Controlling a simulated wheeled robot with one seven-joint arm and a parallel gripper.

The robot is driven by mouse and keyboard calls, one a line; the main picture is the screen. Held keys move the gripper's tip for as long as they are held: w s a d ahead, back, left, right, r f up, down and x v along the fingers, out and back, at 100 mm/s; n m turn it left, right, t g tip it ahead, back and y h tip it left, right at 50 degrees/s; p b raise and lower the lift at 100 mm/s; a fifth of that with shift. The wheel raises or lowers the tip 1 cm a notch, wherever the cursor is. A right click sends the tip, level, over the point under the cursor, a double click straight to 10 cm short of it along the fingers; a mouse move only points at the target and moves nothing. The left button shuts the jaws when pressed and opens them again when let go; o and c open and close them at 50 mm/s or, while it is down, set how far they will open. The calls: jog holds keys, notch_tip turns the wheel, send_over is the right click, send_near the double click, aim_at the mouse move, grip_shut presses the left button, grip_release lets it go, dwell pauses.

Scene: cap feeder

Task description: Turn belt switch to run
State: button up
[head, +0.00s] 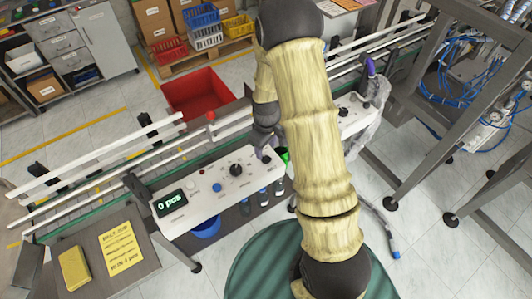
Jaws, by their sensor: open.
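A white control box (178,212) stands along the front of the conveyor, with a dark display (170,203) reading "0 pcs". On its top are a black rotary knob (236,170), a blue button (217,188) and a small red part. Which control is the belt switch cannot be read from its label, and the knob's pointer is too small to tell. My arm reaches up and over, then down behind itself. My gripper (265,156) is low over the right part of the box, right of the black knob. Its fingers are small and partly hidden by my arm.
The conveyor with white rails (95,165) runs diagonally behind the box. A red bin (200,93) stands on the floor behind it. A yellow note (121,248) lies at lower left. Metal frames with blue hoses (465,75) stand at the right. Bottles hang or stand below the box.

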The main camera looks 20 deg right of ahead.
aim_at(266, 157)
jog(key=shift+f+p, duration=0.6)
jog(key=shift+f, duration=1.9)
jog(key=c, duration=1)
